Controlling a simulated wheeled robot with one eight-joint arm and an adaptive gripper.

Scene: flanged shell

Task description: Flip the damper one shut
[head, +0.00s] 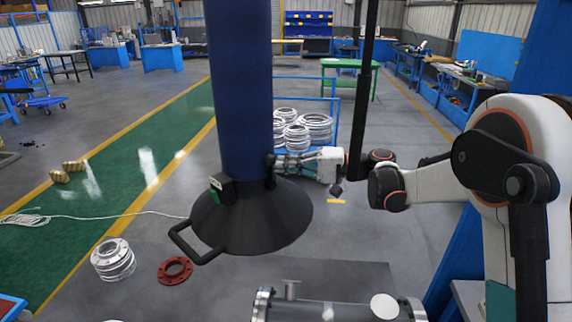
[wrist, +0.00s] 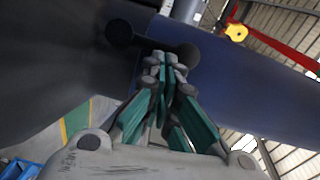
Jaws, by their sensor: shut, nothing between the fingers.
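A blue extraction tube (head: 240,90) hangs down into a black cone hood (head: 255,222) with a loop handle (head: 190,245). A small dark damper lever (head: 270,179) sits on the right side of the tube, just above the hood. In the wrist view the lever (wrist: 120,33) is a dark bar with rounded ends lying across the tube. My gripper (head: 279,163) reaches in from the right, with its tips at the lever. In the wrist view its green-padded fingers (wrist: 165,62) are closed together and empty, in front of the lever; whether they touch it I cannot tell.
A black box with a green face (head: 221,188) is on the hood's upper left. A flanged pipe shell (head: 335,310) lies below. A red flange (head: 174,270) and stacked metal rings (head: 113,260) are on the floor at left. More rings (head: 300,128) stand behind my gripper.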

